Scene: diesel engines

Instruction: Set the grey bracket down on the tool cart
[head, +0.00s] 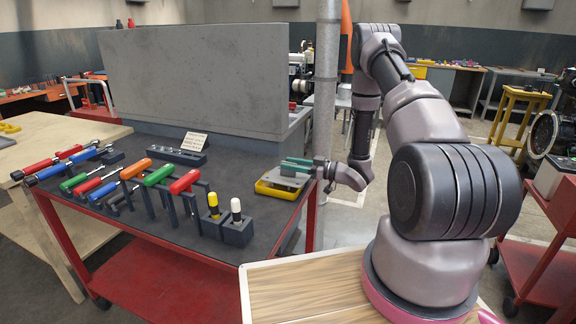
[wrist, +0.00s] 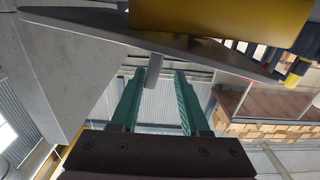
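The tool cart (head: 140,183) has a dark top on a red frame. Near its right edge a flat grey piece, which looks like the grey bracket (head: 285,179), sits on or over a yellow part (head: 272,190). My gripper (head: 296,165), with green fingers, is just above or beside it, reaching in from the right. In the wrist view a dark grey plate (wrist: 110,32) and a yellow body lie across the top. The fingers (wrist: 156,78) are apart there. A small grey bar (wrist: 154,68) shows between their tips, and no contact is visible.
Several coloured-handle tools (head: 160,178) stand in holders along the cart's front and left. A large grey panel (head: 195,80) rises behind the cart top. A grey post (head: 326,100) stands close to my arm. Bare dark top shows between the tools and the yellow part.

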